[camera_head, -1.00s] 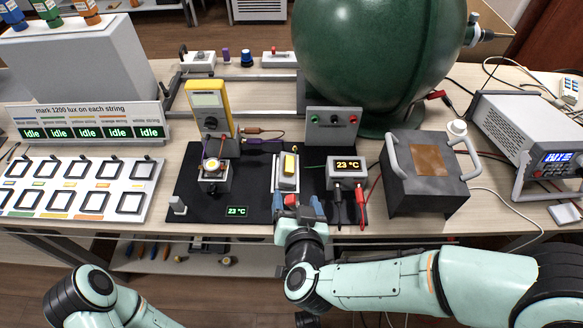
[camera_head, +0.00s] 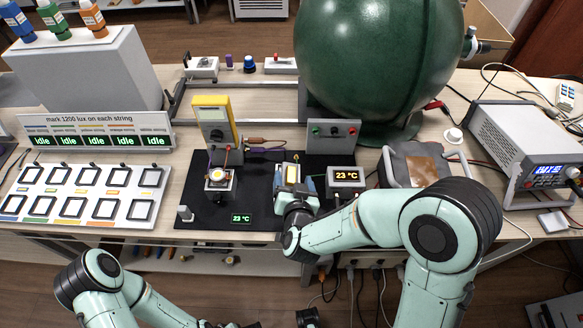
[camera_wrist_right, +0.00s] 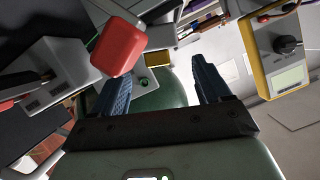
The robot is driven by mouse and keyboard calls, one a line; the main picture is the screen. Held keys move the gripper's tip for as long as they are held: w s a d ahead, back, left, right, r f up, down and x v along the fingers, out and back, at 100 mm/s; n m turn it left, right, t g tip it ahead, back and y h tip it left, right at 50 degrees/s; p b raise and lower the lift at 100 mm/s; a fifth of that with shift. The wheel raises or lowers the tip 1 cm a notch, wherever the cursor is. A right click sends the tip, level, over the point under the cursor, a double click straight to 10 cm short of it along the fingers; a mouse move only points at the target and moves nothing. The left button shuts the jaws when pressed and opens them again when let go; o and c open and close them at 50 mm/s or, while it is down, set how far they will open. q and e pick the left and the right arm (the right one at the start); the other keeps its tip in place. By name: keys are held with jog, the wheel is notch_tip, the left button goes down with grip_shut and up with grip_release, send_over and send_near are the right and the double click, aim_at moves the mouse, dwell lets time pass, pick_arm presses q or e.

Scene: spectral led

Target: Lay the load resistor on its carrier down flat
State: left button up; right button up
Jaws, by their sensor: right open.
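The load resistor, a yellow-gold piece (camera_head: 293,172), stands on its pale carrier on the black mat (camera_head: 258,215) in the head view. In the right wrist view a small gold piece (camera_wrist_right: 158,59) shows between and beyond the fingertips. My right gripper (camera_head: 293,186) is open at the front of the carrier, with blue fingers to either side. The fingers (camera_wrist_right: 162,84) look empty in the wrist view, and I cannot tell whether they touch anything. The gripper hides the carrier's lower part.
A lamp on a block (camera_head: 217,178) and a yellow meter (camera_head: 212,120) stand left. A terminal box (camera_head: 333,131) and green sphere (camera_head: 375,60) are behind. A red block (camera_wrist_right: 118,47) is close in the wrist view.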

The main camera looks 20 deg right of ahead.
aim_at(292, 171)
jog(key=x, duration=0.5)
jog(key=shift+s, duration=0.1)
jog(key=c, duration=1.3)
jog(key=shift+o, duration=0.2)
jog(key=shift+r, duration=0.15)
jog(key=shift+r, duration=0.1)
jog(key=shift+r+p, duration=1.05)
jog(key=shift+r, duration=0.3)
